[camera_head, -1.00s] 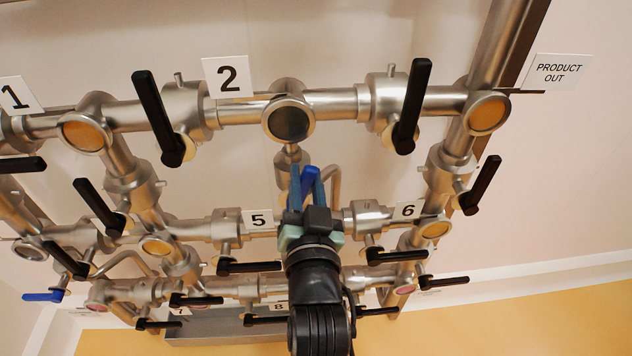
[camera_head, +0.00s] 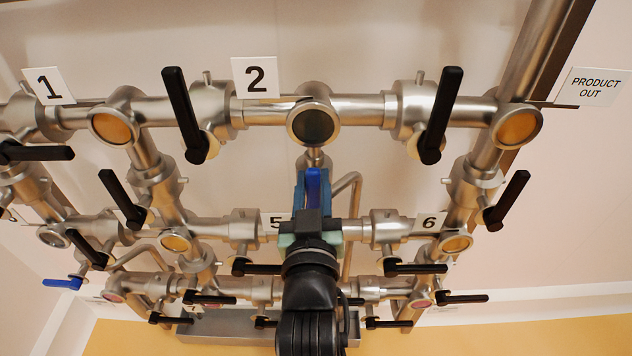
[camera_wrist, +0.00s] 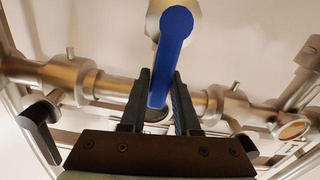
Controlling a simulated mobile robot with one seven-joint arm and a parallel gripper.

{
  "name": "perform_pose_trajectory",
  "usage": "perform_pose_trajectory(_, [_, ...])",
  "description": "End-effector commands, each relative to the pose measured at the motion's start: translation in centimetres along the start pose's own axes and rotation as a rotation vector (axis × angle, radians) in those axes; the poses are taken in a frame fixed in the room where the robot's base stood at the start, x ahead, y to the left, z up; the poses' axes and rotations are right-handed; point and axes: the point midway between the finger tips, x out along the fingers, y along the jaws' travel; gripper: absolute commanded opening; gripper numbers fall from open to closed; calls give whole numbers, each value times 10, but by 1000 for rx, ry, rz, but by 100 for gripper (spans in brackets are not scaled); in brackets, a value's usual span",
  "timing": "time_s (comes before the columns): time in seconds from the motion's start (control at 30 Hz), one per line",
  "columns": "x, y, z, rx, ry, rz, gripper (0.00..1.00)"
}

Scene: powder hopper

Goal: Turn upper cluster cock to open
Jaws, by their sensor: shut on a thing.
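The upper cluster cock has a blue lever handle (camera_head: 314,188), which stands just below the dark round sight glass (camera_head: 312,124) in the head view. In the wrist view the blue handle (camera_wrist: 172,50) runs from its round pivot end at the top down between my two fingers. My gripper (camera_head: 312,200) is shut on the blue handle, with a finger on each side (camera_wrist: 161,100). The handle points nearly straight down in the head view. The cock's body is mostly hidden behind the handle and my gripper.
Steel pipes with several black lever handles surround my arm. Another blue handle (camera_head: 62,284) is at the lower left. Labels such as the 2 plate (camera_head: 255,77) mark the pipes.

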Motion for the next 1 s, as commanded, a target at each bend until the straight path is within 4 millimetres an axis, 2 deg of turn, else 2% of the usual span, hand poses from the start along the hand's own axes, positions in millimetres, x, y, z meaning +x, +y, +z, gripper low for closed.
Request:
perform_pose_trajectory(0.03, [0,-9,-1,-3,2,-18,0])
perform_pose_trajectory(0.33, [0,-11,-2,0,3,-21,0])
perform_pose_trajectory(0.37, [0,-11,-2,0,4,-21,32])
perform_pose_trajectory(0.5, [0,-10,-2,2,4,-20,57])
perform_pose_trajectory(1.0, [-1,-5,-1,2,3,-10,57])
